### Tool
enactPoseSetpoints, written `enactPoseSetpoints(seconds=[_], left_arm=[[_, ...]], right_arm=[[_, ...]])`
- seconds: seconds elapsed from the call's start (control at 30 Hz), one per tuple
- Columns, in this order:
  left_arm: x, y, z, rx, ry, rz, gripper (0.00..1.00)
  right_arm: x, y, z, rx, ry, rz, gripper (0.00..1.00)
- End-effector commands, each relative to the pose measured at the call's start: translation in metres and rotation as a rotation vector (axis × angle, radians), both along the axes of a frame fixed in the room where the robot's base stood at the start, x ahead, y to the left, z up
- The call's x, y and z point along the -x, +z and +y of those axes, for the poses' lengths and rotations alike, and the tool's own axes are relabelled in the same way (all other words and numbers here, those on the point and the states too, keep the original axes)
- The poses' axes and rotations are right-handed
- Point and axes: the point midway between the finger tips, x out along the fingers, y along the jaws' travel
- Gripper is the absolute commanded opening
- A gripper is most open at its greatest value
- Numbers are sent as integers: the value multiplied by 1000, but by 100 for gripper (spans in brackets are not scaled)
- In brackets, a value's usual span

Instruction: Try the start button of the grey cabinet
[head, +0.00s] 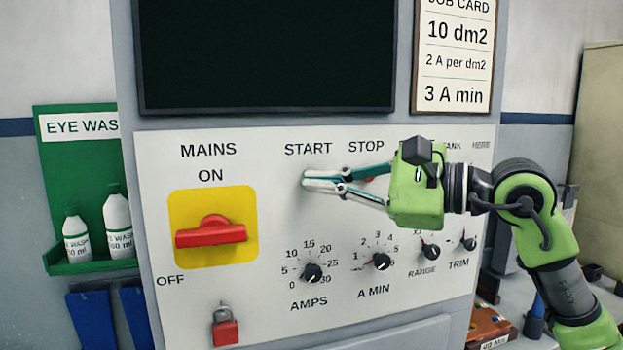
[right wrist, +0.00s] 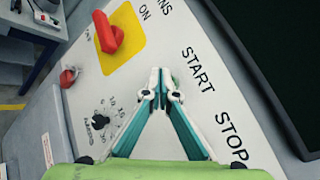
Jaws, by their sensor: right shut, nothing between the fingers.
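The grey cabinet (head: 320,120) has a pale control panel marked START and STOP. My right gripper (head: 306,180) is shut and empty, with its fingertips just below the START label. In the right wrist view the fingertips of the gripper (right wrist: 160,74) meet in front of the panel. A sliver of the green start button (right wrist: 176,81) shows beside them; the rest is hidden. I cannot tell whether the tips touch it. A bit of the red stop button (head: 369,180) shows behind the gripper. My left gripper is out of view.
The red mains switch (head: 211,235) lies roughly level on its yellow plate, and a red padlock (head: 225,331) hangs below. Knobs line the lower panel, including the AMPS knob (head: 312,272). The screen (head: 265,55) is dark. Eye-wash bottles (head: 76,236) stand at left.

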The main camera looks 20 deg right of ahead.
Motion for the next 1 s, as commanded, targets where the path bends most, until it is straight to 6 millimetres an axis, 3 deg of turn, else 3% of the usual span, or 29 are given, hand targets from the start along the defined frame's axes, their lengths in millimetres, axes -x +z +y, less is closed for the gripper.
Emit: enactPoseSetpoints(seconds=[1.0], left_arm=[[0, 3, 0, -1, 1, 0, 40]], right_arm=[[-9, 0, 0, 0, 0, 0, 0]])
